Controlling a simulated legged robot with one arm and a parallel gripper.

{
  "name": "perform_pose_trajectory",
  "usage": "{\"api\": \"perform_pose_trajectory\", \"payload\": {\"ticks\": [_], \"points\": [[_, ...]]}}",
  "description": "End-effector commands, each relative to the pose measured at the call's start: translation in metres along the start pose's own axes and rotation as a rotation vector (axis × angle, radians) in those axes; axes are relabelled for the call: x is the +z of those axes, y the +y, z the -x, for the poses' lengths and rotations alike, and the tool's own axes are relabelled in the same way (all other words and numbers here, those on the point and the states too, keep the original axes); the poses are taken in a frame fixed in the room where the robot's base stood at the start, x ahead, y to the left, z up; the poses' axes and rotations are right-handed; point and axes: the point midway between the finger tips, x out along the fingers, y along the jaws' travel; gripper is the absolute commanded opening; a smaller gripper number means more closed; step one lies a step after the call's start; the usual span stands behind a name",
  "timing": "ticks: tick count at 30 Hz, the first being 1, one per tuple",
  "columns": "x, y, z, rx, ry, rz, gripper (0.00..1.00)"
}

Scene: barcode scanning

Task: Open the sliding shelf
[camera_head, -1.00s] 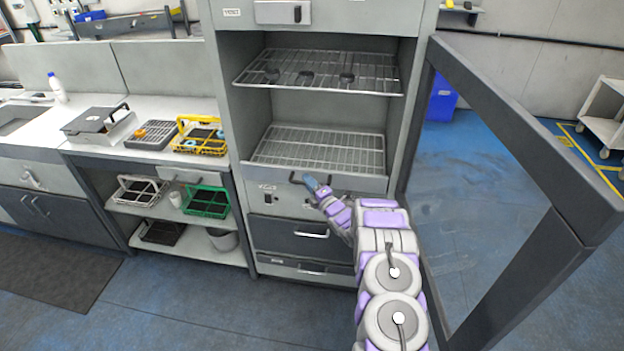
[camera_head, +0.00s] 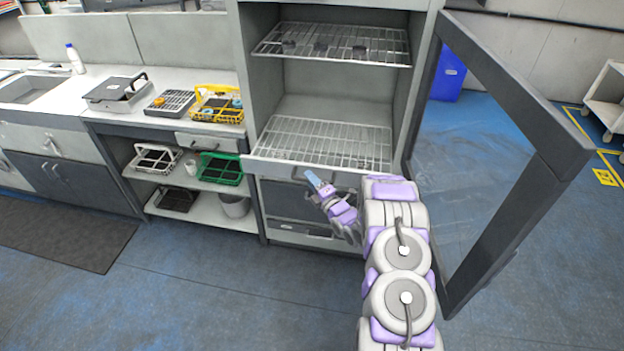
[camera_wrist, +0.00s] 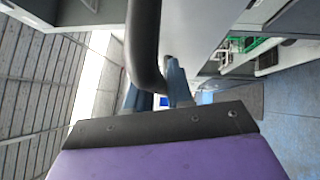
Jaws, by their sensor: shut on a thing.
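The sliding shelf (camera_head: 330,142) is the lower wire rack in the tall grey cabinet, with a grey front panel and a dark handle (camera_head: 299,170). Its front stands out past the cabinet's front, over the drawers below. My gripper (camera_head: 314,181) is shut on this handle, coming from the front right. In the wrist view the dark bent handle (camera_wrist: 144,45) runs down between my blue fingertips (camera_wrist: 157,94), and the rack's slats show at the left. My fingers hide part of the handle in the head view.
The cabinet's framed door (camera_head: 520,130) stands wide open at the right, beside my arm. The upper rack (camera_head: 335,42) sits inside the cabinet. A counter with a yellow basket (camera_head: 217,103) is at the left. The floor in front is clear.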

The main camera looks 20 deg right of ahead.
Motion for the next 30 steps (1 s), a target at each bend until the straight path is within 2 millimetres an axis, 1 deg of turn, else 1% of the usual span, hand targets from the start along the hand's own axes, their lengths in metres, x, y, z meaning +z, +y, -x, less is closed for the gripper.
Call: {"api": "perform_pose_trajectory", "payload": {"ticks": [1, 5, 6, 12, 19, 22, 26, 30], "points": [[-0.005, -0.004, 0.001, -0.009, 0.008, -0.005, 0.0], [-0.004, -0.004, 0.001, -0.009, 0.006, -0.004, 0.0], [-0.004, -0.004, 0.001, -0.009, 0.006, -0.004, 0.24], [-0.003, -0.002, 0.001, -0.006, 0.003, -0.002, 0.42], [-0.001, 0.0, 0.002, -0.002, 0.001, -0.001, 0.42], [0.0, 0.0, 0.007, -0.003, 0.0, -0.002, 0.42], [0.001, 0.001, 0.025, -0.001, -0.002, -0.002, 0.42], [0.001, 0.0, 0.053, -0.006, -0.003, -0.004, 0.42]]}}
